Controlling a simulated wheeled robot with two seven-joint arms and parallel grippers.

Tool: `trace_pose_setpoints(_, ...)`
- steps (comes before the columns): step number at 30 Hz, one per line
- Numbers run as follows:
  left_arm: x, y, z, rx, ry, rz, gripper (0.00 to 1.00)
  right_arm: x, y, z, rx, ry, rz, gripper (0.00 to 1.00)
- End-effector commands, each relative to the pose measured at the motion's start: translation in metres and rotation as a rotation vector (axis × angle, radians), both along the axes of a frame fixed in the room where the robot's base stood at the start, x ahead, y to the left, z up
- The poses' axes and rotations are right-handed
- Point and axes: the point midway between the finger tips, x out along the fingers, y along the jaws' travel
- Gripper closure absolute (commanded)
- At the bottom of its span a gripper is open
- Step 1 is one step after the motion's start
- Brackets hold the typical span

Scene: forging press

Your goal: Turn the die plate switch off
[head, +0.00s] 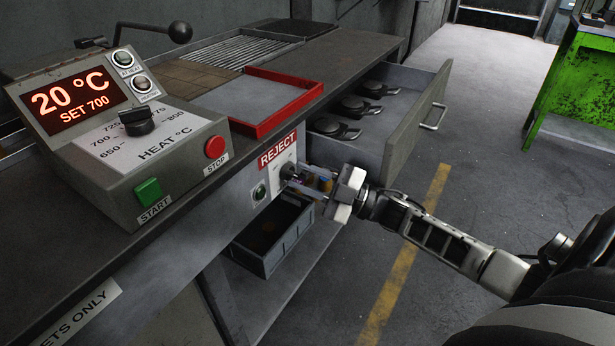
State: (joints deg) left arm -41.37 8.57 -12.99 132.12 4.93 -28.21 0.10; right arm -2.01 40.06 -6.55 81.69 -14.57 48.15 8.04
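A dark rotary switch (287,171) sits on a pale plate on the bench's front panel, just below the red REJECT label. I cannot read the small print on its plate, so I cannot confirm it is the die plate switch. My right gripper (297,180) reaches in from the right with its fingertips at this switch. The fingers stand apart along their length, but the tips partly hide the knob, and I cannot tell whether they grip it. The knob's exact angle is hidden. A round green lamp or button (259,191) is left of the switch. My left gripper is out of view.
A control box (130,140) showing 20 °C, SET 700, with a heat knob and START and STOP buttons, stands on the bench. An open drawer (415,125) with several dark round tools juts out above my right gripper. A grey bin (270,240) sits below.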

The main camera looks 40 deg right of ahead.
Motion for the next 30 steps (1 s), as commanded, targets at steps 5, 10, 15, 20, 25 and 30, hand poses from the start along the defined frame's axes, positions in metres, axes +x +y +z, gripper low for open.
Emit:
trace_pose_setpoints(5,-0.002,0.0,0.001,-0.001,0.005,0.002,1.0,-0.001,0.004,0.004,-0.001,0.001,0.007,0.68)
trace_pose_setpoints(10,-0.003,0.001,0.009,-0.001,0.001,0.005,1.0,-0.001,0.001,0.034,0.0,-0.006,0.004,0.68)
trace_pose_setpoints(15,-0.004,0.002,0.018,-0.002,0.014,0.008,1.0,-0.025,0.013,0.066,0.002,-0.001,0.002,0.68)
trace_pose_setpoints(20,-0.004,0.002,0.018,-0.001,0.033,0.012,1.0,-0.046,0.028,0.096,0.001,-0.002,0.004,0.68)
trace_pose_setpoints(25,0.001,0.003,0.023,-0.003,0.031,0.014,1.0,-0.078,0.049,0.11,0.004,0.002,0.003,0.68)
trace_pose_setpoints(30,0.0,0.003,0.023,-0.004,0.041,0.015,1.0,-0.103,0.065,0.123,0.004,0.001,0.001,0.68)
